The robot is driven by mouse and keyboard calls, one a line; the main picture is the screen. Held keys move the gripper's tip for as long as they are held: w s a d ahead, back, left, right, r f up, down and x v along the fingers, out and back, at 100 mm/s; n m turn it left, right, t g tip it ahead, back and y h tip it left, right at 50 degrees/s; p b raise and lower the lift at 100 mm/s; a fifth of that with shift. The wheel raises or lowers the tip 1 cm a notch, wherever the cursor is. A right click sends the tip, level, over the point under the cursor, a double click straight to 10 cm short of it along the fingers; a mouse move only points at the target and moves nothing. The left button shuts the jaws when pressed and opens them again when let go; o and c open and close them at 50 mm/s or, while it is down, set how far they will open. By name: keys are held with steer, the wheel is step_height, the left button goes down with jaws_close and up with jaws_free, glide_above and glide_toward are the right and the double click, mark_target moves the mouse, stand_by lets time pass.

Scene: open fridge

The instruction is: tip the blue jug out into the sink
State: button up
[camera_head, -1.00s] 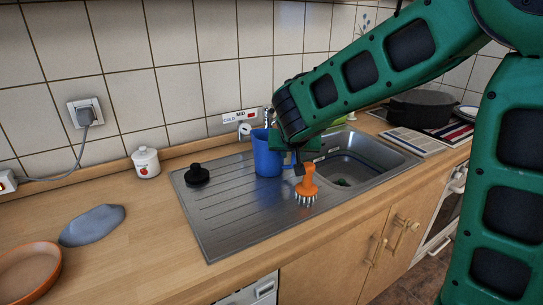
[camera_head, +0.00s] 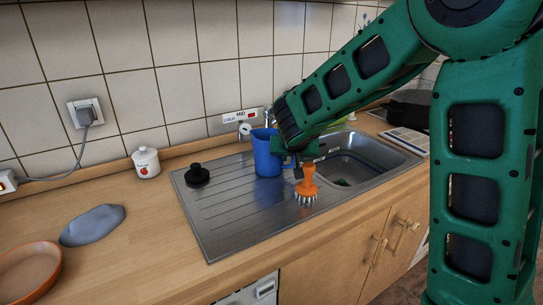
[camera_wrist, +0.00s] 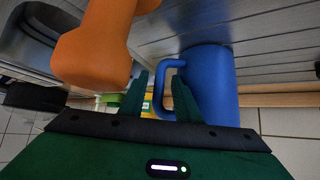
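The blue jug (camera_head: 267,155) stands upright on the steel drainboard, left of the sink basin (camera_head: 368,160). In the wrist view the jug (camera_wrist: 208,85) is on the right, with its handle (camera_wrist: 161,88) pointing left. My gripper (camera_wrist: 160,92) has its two green fingers apart, with the handle between them; I cannot tell whether either finger touches it. In the head view my gripper (camera_head: 295,166) is just right of the jug, partly hidden by my arm.
An orange brush (camera_head: 306,184) stands bristles down just in front of my gripper and looms large in the wrist view (camera_wrist: 95,45). A black stopper (camera_head: 197,175) lies on the drainboard's left. A white lidded pot (camera_head: 146,163) and grey cloth-like lump (camera_head: 93,225) are further left.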

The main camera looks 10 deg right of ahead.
steer(key=shift+c, duration=0.3)
jaws_close()
steer(key=shift+r, duration=2.55)
steer(key=shift+a, duration=0.1)
